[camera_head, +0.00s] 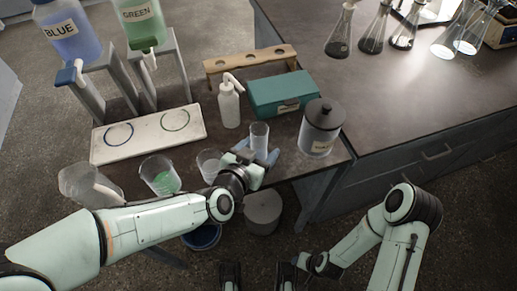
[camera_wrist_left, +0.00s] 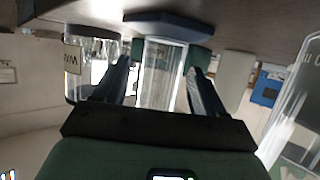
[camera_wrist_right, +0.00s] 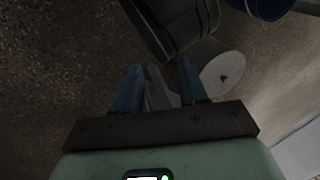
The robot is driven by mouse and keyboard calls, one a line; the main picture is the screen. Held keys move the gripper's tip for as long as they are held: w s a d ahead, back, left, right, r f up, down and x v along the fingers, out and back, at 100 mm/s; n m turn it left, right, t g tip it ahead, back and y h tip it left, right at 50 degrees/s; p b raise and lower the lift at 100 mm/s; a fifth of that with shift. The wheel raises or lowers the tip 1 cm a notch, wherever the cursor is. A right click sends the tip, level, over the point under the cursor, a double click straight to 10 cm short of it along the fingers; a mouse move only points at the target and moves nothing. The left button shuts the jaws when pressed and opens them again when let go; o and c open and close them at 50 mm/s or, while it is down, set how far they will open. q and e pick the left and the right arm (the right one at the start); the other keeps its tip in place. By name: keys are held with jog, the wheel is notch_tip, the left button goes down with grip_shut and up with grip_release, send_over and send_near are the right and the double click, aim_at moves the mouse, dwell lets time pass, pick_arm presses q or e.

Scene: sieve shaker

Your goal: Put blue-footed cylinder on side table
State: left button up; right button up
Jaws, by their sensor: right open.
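The blue-footed cylinder (camera_head: 259,135) is a clear glass tube standing on the near edge of the brown table, left of the lidded jar. In the left wrist view the cylinder (camera_wrist_left: 162,75) appears upside down, its blue foot (camera_wrist_left: 168,24) against the tabletop. My left gripper (camera_head: 264,157) is at the cylinder, with one finger on each side. Its fingers (camera_wrist_left: 157,66) look spread, with narrow gaps beside the glass. My right gripper (camera_wrist_right: 158,70) is open and empty, low over the speckled floor. Which surface is the side table cannot be told.
Beakers (camera_head: 160,175) stand left of my left gripper. A wash bottle (camera_head: 229,105), teal box (camera_head: 283,93) and lidded jar (camera_head: 320,127) stand close around the cylinder. The larger bench (camera_head: 420,95) has free room in front of its flasks (camera_head: 340,38). A grey bin (camera_head: 263,212) stands below.

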pick_arm(q)
jog(key=shift+s+a+r, duration=0.1)
jog(key=shift+s+r, duration=0.05)
jog(key=shift+r, duration=0.2)
jog(key=p+v, duration=0.2)
jog(key=v, duration=0.6)
jog(key=shift+s+a+r, duration=0.2)
jog(key=shift+s, duration=0.1)
jog(key=shift+s+a+r+b, duration=0.1)
jog(key=shift+s+a+b, duration=0.3)
jog(key=shift+s+b, duration=0.25)
jog(key=shift+s+a+r+b, duration=0.15)
jog(key=shift+s+r+b, duration=0.15)
jog(key=shift+s, duration=0.25)
pick_arm(e)
jog(key=shift+s, duration=0.1)
jog(key=shift+a, duration=0.1)
